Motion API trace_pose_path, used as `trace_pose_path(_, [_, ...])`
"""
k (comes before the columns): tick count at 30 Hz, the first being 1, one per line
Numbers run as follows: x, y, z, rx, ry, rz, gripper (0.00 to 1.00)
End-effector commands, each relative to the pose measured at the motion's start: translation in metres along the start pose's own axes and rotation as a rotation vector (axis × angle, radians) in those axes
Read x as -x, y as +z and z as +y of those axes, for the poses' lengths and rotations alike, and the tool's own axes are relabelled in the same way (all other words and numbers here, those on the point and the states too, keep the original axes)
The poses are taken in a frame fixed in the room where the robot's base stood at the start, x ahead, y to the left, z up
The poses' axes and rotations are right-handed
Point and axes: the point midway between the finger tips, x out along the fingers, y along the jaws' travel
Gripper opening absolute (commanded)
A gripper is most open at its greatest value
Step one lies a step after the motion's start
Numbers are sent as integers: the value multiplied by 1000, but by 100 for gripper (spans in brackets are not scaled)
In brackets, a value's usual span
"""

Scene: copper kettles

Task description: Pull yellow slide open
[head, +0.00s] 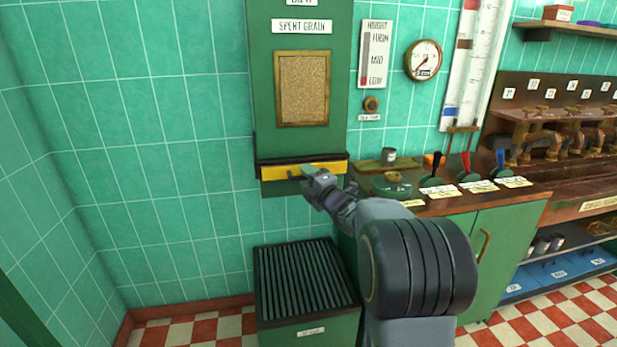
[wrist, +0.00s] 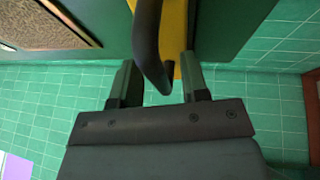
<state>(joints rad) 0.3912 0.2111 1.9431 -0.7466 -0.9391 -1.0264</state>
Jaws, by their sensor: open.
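The yellow slide (head: 273,173) is a flat bar across the lower part of the green spent grain panel (head: 262,70). In the wrist view the yellow face (wrist: 174,25) shows behind a dark curved handle (wrist: 147,40). My gripper (head: 309,173) is at the slide's front, right of its middle, and hides part of it in the head view. In the wrist view my gripper (wrist: 158,62) is open, with the handle between its two fingers. I see a gap to the right finger; I cannot tell whether either finger touches the handle.
A green bin with a dark slatted top (head: 305,285) stands on the floor below the slide. To the right is a green cabinet with a wooden counter (head: 440,205), carrying levers with black, red and blue handles (head: 466,167). The checkered floor at left is clear.

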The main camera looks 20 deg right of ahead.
Motion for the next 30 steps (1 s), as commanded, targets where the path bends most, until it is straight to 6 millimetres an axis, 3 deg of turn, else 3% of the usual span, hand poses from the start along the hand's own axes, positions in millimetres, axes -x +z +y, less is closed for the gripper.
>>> trace_pose_path(10, [-2,0,0,0,-1,-1,41])
trace_pose_path(23, [-2,0,0,0,0,0,0])
trace_pose_path(30, [-2,0,0,0,0,0,0])
